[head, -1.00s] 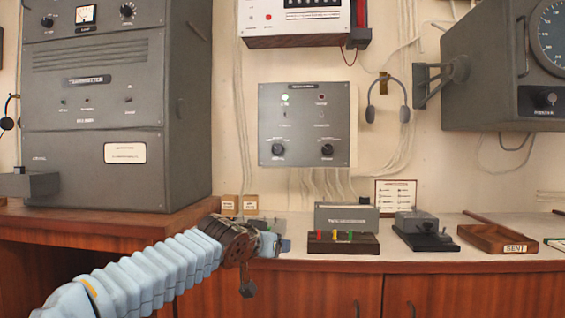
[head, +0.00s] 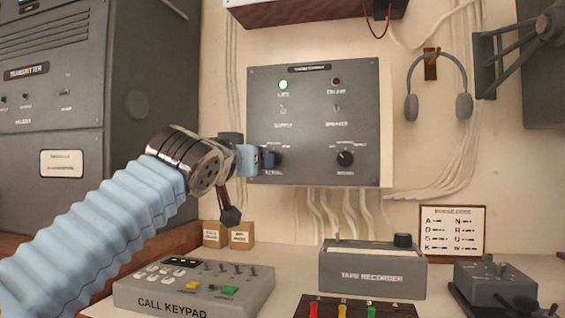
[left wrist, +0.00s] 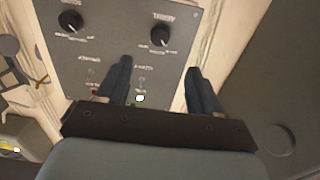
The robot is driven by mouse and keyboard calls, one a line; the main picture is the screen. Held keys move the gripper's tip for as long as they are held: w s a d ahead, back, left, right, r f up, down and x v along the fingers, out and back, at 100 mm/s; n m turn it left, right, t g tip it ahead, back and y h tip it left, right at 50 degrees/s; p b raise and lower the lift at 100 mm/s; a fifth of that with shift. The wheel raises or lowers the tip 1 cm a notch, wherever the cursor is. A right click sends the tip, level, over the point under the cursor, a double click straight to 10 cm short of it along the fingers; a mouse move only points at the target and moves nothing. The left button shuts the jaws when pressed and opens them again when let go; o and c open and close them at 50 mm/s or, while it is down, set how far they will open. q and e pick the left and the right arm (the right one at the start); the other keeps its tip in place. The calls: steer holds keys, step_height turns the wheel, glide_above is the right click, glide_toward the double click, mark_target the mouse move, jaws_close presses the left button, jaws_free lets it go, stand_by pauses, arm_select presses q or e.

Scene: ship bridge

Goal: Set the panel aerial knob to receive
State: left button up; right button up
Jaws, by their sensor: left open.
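The grey wall panel (head: 315,115) carries two black knobs along its lower part. The aerial knob, at lower left, is mostly hidden behind my left gripper (head: 267,159) in the head view. In the left wrist view, where the panel appears upside down, the aerial knob (left wrist: 160,36) lies just beyond and between the open fingers of my left gripper (left wrist: 160,66). The fingers look apart from the knob, with nothing between them. Its pointer setting is too small to tell. My right gripper is not in view.
The other panel knob (head: 345,158) is to the right. Small switches and a lit green lamp (head: 283,85) sit above. Below, a call keypad (head: 150,290), tape recorder (head: 372,272) and small boxes (head: 240,235) stand on the counter. A headset (head: 463,105) hangs at right.

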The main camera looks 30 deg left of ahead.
arm_select(q)
steer(key=p+x, duration=0.4)
steer(key=x, duration=0.9)
steer(key=shift+w+a, duration=0.2)
steer(key=shift+w, duration=0.15)
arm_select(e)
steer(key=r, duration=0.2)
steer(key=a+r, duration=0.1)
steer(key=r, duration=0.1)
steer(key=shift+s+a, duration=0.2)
arm_select(q)
steer(key=c, duration=1)
steer(key=shift+c, duration=0.2)
steer(key=shift+m, duration=0.3)
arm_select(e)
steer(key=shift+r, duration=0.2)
arm_select(q)
steer(key=shift+s+r+m+p, duration=0.1)
steer(key=shift+m+p, duration=1.65)
steer(key=shift+m, duration=2.25)
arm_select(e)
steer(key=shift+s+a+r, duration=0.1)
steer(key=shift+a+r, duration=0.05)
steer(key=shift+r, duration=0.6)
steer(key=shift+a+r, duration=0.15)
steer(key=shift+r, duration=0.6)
